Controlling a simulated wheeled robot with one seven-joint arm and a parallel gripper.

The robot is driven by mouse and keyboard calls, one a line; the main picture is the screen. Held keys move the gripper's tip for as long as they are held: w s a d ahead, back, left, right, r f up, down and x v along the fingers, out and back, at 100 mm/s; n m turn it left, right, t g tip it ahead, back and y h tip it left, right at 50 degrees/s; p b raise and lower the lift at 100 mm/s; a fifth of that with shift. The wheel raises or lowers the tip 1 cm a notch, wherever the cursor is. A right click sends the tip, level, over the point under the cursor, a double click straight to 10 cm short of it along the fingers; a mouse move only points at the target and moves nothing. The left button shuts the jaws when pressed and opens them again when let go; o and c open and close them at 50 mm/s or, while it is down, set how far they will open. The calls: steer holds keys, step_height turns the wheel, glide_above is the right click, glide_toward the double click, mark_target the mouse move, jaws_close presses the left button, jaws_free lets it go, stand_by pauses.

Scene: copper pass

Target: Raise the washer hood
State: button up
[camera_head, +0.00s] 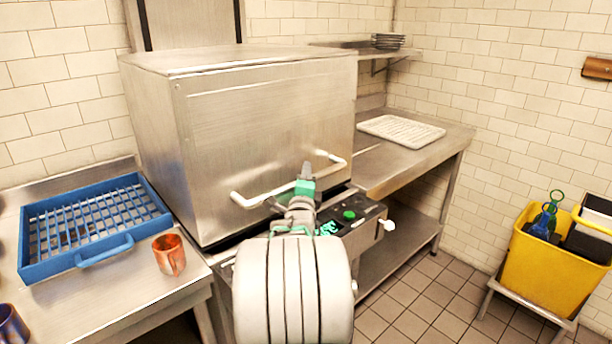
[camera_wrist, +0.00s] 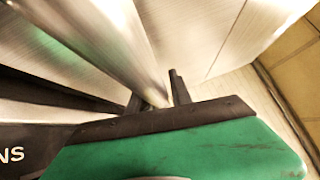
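The washer hood (camera_head: 250,120) is a large brushed-steel box, and it sits down on its base. A white bar handle (camera_head: 262,197) runs across its lower front. My gripper (camera_head: 306,172) is at the middle of this handle and hides part of it. In the wrist view the pale handle bar (camera_wrist: 122,50) runs down between the two dark fingertips (camera_wrist: 157,97). The fingers stand apart on either side of the bar. I cannot tell whether they press on it.
A control panel with a green button (camera_head: 349,215) is below the hood. A blue rack (camera_head: 103,255) and a copper mug (camera_head: 170,255) are on the left counter. A white tray (camera_head: 401,131) lies on the right counter. A yellow bucket (camera_head: 548,275) stands at the right.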

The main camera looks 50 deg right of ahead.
jaws_close()
stand_by(1.0)
